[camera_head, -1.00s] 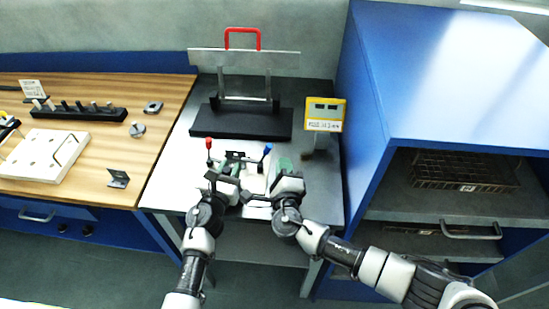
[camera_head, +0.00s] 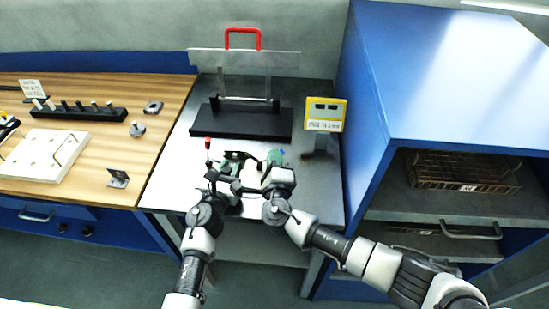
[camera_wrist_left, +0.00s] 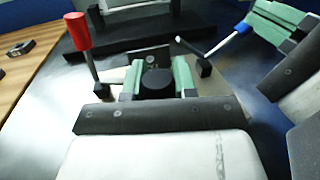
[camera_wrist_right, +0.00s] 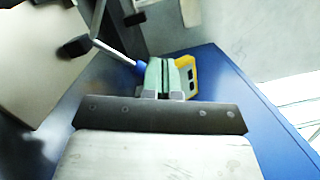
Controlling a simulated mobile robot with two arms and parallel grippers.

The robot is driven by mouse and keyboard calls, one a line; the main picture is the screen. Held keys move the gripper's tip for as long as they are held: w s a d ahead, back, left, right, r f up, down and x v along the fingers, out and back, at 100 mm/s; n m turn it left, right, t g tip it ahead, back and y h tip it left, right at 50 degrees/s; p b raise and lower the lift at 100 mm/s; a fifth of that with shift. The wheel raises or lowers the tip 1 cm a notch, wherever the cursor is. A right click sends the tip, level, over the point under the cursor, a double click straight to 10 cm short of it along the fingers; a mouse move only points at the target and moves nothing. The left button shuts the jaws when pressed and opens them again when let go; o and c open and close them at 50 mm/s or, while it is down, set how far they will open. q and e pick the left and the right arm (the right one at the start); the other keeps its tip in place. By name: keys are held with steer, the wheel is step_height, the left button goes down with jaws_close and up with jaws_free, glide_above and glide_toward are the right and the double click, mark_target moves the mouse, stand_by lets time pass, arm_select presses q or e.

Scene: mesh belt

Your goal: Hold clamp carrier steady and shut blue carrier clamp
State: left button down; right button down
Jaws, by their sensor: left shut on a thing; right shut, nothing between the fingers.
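The clamp carrier (camera_wrist_left: 133,75) sits on the grey metal table, partly hidden by my grippers. My left gripper (camera_head: 235,165) is shut on the carrier; its green fingers (camera_wrist_left: 185,75) show in the left wrist view. The red clamp handle (camera_head: 208,146) stands nearly upright at the carrier's left; it also shows in the left wrist view (camera_wrist_left: 77,32). The blue clamp handle (camera_wrist_left: 237,32) leans to the right on its metal lever. My right gripper (camera_head: 273,160) is shut and empty, its green fingertips right beside the blue handle (camera_wrist_right: 140,68). I cannot tell whether they touch.
A black-based stand (camera_head: 240,123) with a red handle (camera_head: 243,31) stands behind the carrier. A yellow-framed sign device (camera_head: 325,115) is behind right. A blue cabinet (camera_head: 365,130) bounds the right. A wooden bench (camera_head: 100,160) with several parts lies left.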

steer(key=shift+s, duration=0.1)
stand_by(0.8)
steer(key=s, duration=0.4)
steer(key=s+d, duration=0.1)
steer(key=s, duration=0.2)
steer(key=s+f, duration=0.1)
steer(key=s, duration=0.3)
steer(key=shift+s+d, duration=0.3)
steer(key=shift+d, duration=0.05)
steer(key=s+d+f+n+y, duration=0.3)
steer(key=s+d, duration=0.6)
steer(key=d, duration=0.2)
steer(key=shift+g, duration=0.3)
steer(key=x, duration=2)
steer(key=shift+d+r, duration=0.25)
steer(key=a, duration=0.1)
steer(key=w, duration=0.1)
steer(key=w+a, duration=0.1)
steer(key=shift+a+r, duration=0.25)
steer(key=shift+a, duration=0.15)
steer(key=shift+w+a+r, duration=0.1)
steer(key=shift+a, duration=0.2)
